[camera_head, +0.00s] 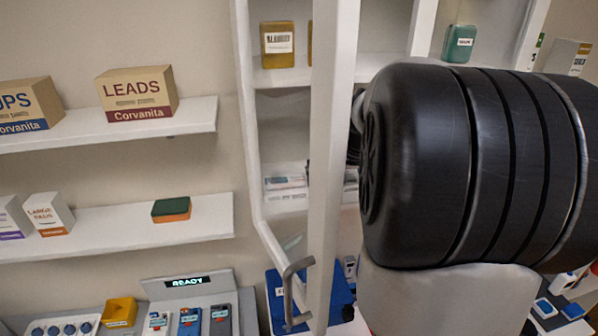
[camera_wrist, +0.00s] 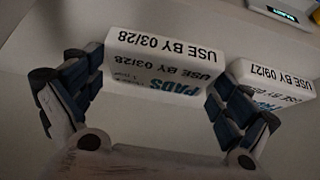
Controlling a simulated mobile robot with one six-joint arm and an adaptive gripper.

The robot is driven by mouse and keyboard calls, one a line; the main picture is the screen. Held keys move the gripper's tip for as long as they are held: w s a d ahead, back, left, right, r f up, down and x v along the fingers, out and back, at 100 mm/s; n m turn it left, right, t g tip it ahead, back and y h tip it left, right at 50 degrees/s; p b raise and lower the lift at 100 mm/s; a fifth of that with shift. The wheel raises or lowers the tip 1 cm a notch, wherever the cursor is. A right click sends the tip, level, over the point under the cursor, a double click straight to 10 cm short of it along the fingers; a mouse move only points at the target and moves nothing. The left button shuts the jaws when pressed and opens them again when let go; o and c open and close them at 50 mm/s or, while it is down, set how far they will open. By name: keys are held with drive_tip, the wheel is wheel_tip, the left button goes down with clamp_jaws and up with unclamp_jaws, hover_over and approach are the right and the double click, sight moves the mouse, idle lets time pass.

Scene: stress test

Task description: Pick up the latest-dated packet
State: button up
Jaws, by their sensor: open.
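In the wrist view a white packet of pads marked USE BY 03/28 (camera_wrist: 155,62) lies ahead, its print upside down. A second white packet marked USE BY 09/27 (camera_wrist: 272,88) lies to its right, with a gap between them. My gripper (camera_wrist: 155,75) is open, with one blue-padded finger near each end of the 03/28 packet. I cannot tell whether either finger touches it. The right finger reaches into the gap beside the 09/27 packet. In the head view, white packets (camera_head: 285,183) show on a cabinet shelf; my black arm link hides my gripper.
A device reading READY (camera_head: 188,282) holds several handsets below. A small lit display (camera_wrist: 285,12) shows in the wrist view.

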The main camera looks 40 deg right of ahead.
drive_tip(key=shift+s+a+r, duration=0.1)
drive_tip(key=shift+c, duration=0.2)
drive_tip(key=c, duration=0.7)
drive_tip(key=shift+r, duration=0.1)
